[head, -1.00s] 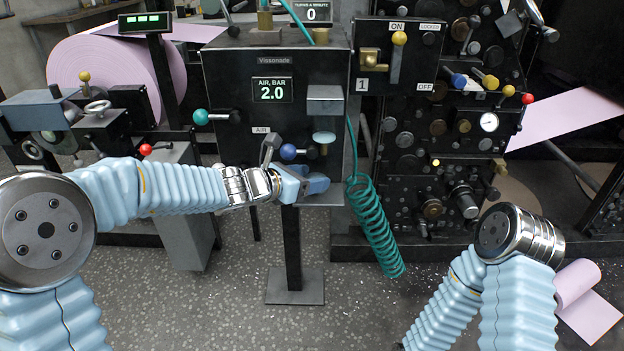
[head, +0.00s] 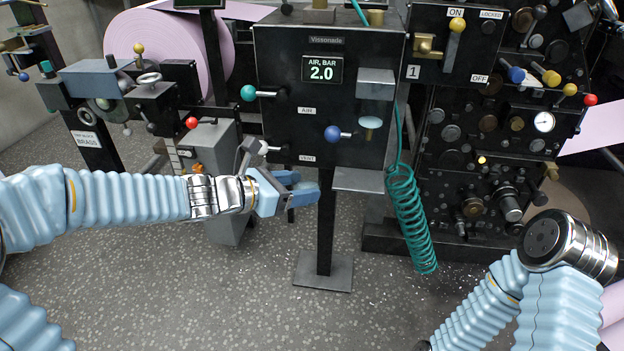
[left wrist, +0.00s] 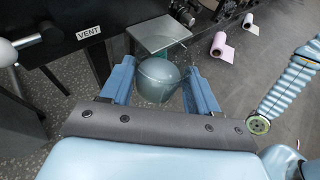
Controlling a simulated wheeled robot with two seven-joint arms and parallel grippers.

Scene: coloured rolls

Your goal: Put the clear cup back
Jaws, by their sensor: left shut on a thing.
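The clear cup (left wrist: 157,82) is a rounded see-through vessel between the two blue fingers of my left gripper (left wrist: 160,75) in the left wrist view. The gripper is shut on it. In the head view my left gripper (head: 304,187) is in front of the black cabinet's lower edge, left of the small grey shelf (head: 358,180). I cannot make out the cup clearly there. In the left wrist view the shelf (left wrist: 160,33) lies just beyond the cup. My right arm shows at the right of the head view, but its gripper does not.
The black cabinet (head: 290,90) carries a teal knob (head: 248,93), a blue knob (head: 332,133) and an air display reading 2.0. A coiled teal hose (head: 410,215) hangs right of the shelf. A grey pedestal (head: 220,150) stands behind my left wrist. The floor in front is clear.

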